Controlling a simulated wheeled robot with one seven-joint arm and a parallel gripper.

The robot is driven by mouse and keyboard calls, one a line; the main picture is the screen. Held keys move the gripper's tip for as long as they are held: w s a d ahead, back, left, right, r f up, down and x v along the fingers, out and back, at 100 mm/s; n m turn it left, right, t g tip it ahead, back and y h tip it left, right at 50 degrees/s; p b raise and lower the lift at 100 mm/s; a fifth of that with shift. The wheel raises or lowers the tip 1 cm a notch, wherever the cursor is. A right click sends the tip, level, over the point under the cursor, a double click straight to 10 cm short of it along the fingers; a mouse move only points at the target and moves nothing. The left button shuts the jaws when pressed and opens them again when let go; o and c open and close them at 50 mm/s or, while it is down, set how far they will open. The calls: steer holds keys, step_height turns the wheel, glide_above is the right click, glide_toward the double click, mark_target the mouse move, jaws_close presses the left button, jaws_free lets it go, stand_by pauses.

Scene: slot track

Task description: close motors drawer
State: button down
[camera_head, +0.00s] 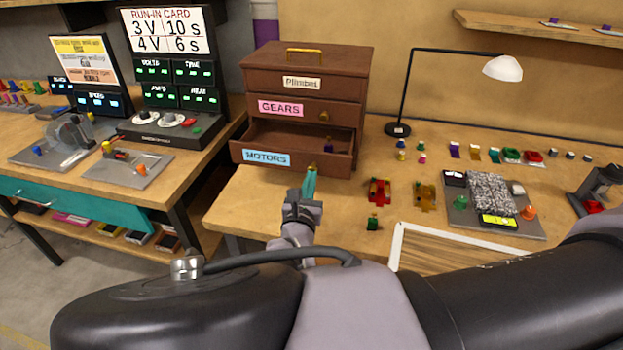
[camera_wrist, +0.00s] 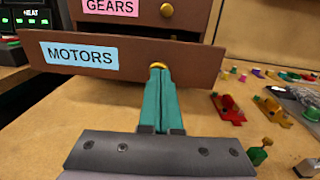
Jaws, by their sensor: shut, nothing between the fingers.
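The motors drawer (camera_head: 312,162) is the lowest drawer of a brown wooden cabinet (camera_head: 362,75), with a blue MOTORS label. It stands pulled out in the head view, its inside partly visible. In the wrist view the drawer front (camera_wrist: 200,72) spans the upper part. My gripper (camera_head: 311,170) has teal fingers shut together with nothing between them. Its fingertips (camera_wrist: 158,72) are at the drawer front, right of the label, by the brass knob, which they largely cover. I cannot tell whether they touch it.
The gears drawer (camera_head: 323,110) above appears shut. A black lamp (camera_head: 398,129) stands right of the cabinet. Red (camera_head: 380,191) and yellow (camera_head: 425,196) parts lie on the bench to the right, near a grey board (camera_head: 462,219). A run-in panel (camera_head: 168,75) stands at left.

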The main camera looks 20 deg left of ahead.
glide_toward(322, 148)
steer(key=w+r, duration=0.1)
steer(key=w, duration=0.1)
steer(key=w+r, duration=0.2)
steer(key=w, duration=0.1)
steer(key=shift+w+a, duration=0.2)
steer(key=shift+w, duration=0.1)
steer(key=shift+w+r, duration=0.15)
steer(key=shift+w, duration=0.25)
